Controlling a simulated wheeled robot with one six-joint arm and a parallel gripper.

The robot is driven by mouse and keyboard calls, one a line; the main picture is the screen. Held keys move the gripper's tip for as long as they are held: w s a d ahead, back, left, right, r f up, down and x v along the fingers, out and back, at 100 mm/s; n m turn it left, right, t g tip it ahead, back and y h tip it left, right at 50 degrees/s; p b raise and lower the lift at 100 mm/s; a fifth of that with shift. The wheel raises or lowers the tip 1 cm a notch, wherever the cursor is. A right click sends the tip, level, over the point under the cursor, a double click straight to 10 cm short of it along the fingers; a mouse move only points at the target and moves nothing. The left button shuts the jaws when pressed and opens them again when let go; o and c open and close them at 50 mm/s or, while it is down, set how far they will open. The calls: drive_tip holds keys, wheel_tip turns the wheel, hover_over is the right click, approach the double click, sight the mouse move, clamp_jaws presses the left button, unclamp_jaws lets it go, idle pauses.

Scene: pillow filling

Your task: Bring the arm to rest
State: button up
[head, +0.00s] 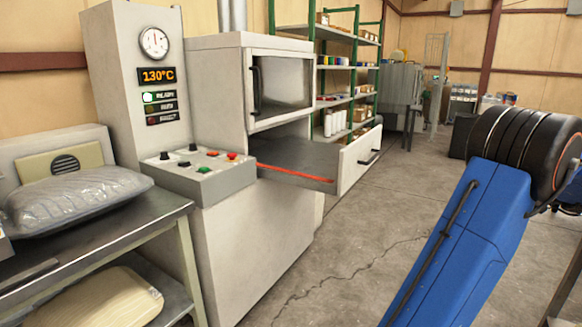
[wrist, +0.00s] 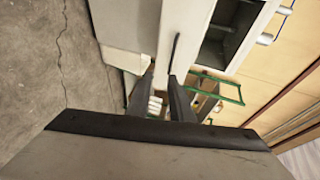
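My arm shows at the right of the head view as a blue link (head: 455,245) with a black ribbed joint (head: 525,150) at its upper end. It is raised over the floor, apart from the machine. The rest of the arm and the gripper are outside the head view. In the wrist view my gripper (wrist: 161,82) has its two dark fingers apart with nothing held between them. The machine and shelving show sideways beyond the fingers.
A grey machine (head: 250,225) with its drawer (head: 352,162) pulled out stands left of my arm. Its display reads 130°C, and its window door (head: 285,85) appears closed. A bagged pillow (head: 80,195) lies on the left bench (head: 130,230). Open concrete floor lies between machine and arm.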

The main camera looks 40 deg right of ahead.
drive_tip(key=w+a+n+g+y, duration=0.3)
drive_tip(key=w+a+g+y, duration=0.1)
drive_tip(key=w+a, duration=1.3)
drive_tip(key=w+a+f+n+g, duration=0.1)
drive_tip(key=w+a, duration=0.2)
drive_tip(key=a, duration=0.3)
drive_tip(key=w+a+n+g+y, duration=0.1)
drive_tip(key=w+a+g, duration=0.1)
drive_tip(key=w+a, duration=0.3)
drive_tip(key=w+a+f+n+g, duration=0.1)
drive_tip(key=w+a, duration=0.1)
drive_tip(key=a, duration=0.6)
drive_tip(key=s+a+f+n+g+h, duration=0.1)
drive_tip(key=a+f+n+g, duration=0.1)
drive_tip(key=a, duration=0.9)
drive_tip(key=s+a+f+n+g+h, duration=0.1)
drive_tip(key=s+a+f+n+g, duration=0.15)
drive_tip(key=a, duration=0.75)
drive_tip(key=s+a+f+n+t+h, duration=0.1)
drive_tip(key=s+a+f+n, duration=0.1)
drive_tip(key=s+a, duration=0.3)
drive_tip(key=s+a+f+n+t+h, duration=0.1)
drive_tip(key=s+a+f+n+h, duration=0.1)
drive_tip(key=s+a+f+n, duration=0.1)
drive_tip(key=s+a+n, duration=0.1)
drive_tip(key=s+a, duration=0.1)
drive_tip(key=a, duration=0.1)
drive_tip(key=shift+s+a+f+n, duration=0.25)
drive_tip(key=shift+a+n, duration=0.1)
drive_tip(key=shift+a, duration=0.05)
